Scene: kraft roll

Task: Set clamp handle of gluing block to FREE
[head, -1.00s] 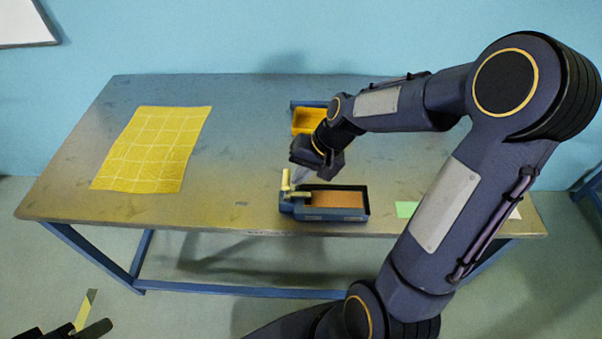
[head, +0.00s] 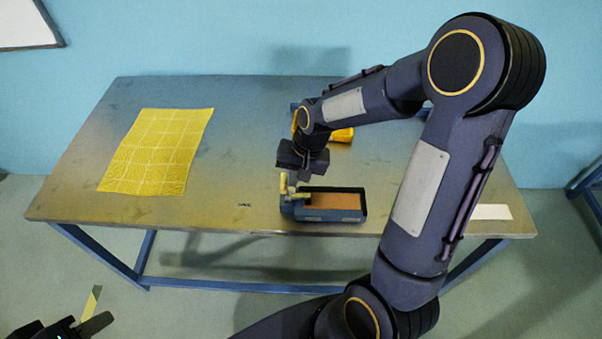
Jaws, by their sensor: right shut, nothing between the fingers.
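The gluing block (head: 345,217) is a blue box with a brown top, near the front edge of the table. Its pale yellow clamp handle (head: 284,184) stands roughly upright at the block's left end, and a short pale yellow piece lies beside its foot. My right gripper (head: 299,176) is shut and empty, pointing down just above and right of the handle; I cannot tell whether it touches the handle. The FREE marking is too small to read.
A yellow gridded sheet (head: 158,150) lies on the table's left. A yellow bin (head: 342,135) at the back is partly hidden behind my right arm. A white card (head: 491,212) lies at the right front. The table (head: 235,130) is bare between sheet and block.

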